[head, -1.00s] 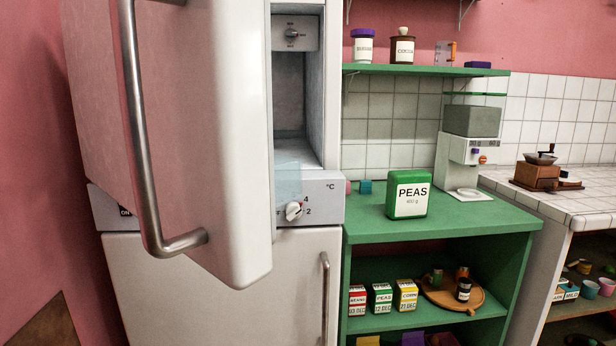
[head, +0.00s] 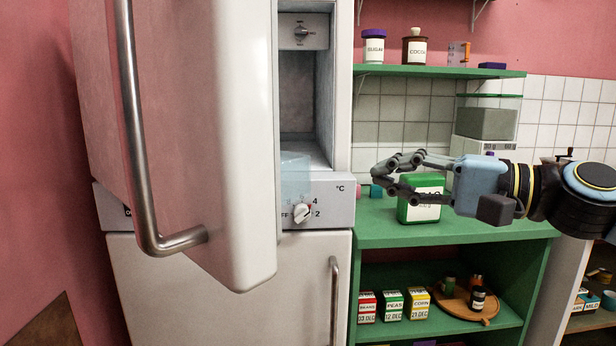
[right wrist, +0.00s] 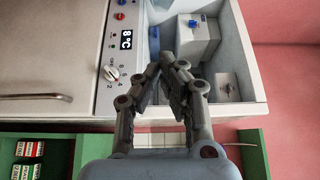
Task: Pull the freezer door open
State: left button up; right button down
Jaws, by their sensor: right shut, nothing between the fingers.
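The fridge-freezer's upper door (head: 215,120) stands swung open toward me, with a long metal handle (head: 135,130) on its outer face. The lower door (head: 230,295) is shut, with a vertical handle (head: 333,300) near its right edge; part of that door also shows in the right wrist view (right wrist: 50,50). I cannot tell which door is the freezer's. My right gripper (head: 387,174) is shut and empty, right of the control panel (head: 335,190) and in front of the peas box, touching no door. In the right wrist view its fingers (right wrist: 162,78) show before the open compartment. My left gripper is out of view.
A green shelf unit (head: 450,230) stands right of the fridge, with a green peas box (head: 421,212) on top and small boxes and a round wooden tray (head: 470,311) below. Jars stand on a wall shelf (head: 440,71).

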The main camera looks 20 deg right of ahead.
jog(key=w+a+p, duration=0.1)
jog(key=a, duration=0.2)
jog(key=w+a+p, duration=0.1)
jog(key=w+a, duration=0.1)
jog(key=a, duration=0.1)
jog(key=w+a+p, duration=0.2)
jog(key=a, duration=0.1)
jog(key=shift+w+a, duration=0.2)
jog(key=shift+a, duration=0.15)
jog(key=shift+a+f, duration=0.1)
